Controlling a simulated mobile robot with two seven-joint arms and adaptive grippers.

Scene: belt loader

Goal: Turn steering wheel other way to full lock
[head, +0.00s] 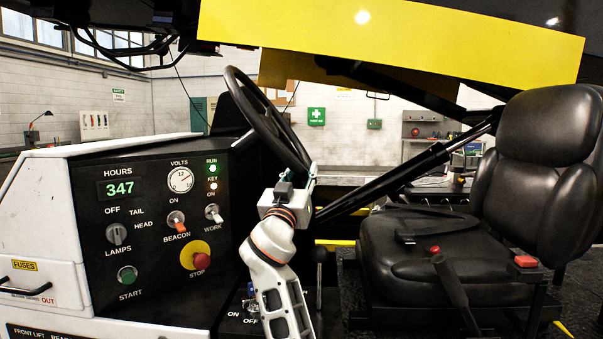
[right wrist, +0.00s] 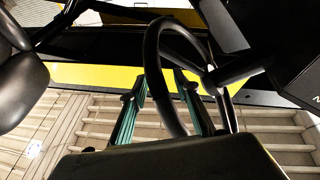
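The black steering wheel (head: 285,133) stands steeply tilted on its column between the control panel and the seat. My right gripper (head: 303,178) is at the lower end of its rim, on the near side. In the right wrist view the rim (right wrist: 153,65) passes between the two teal fingers of the right gripper (right wrist: 161,87). The fingers stand apart, one on each side of the rim, with visible gaps. Contact with the rim cannot be made out. My left gripper is in neither view.
The black control panel (head: 150,235) with knobs and a red stop button (head: 195,256) is left of the wheel. The black seat (head: 440,250) is on the right. A black diagonal bar (head: 400,172) runs from near the wheel to the seat. A yellow panel (head: 400,38) hangs above.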

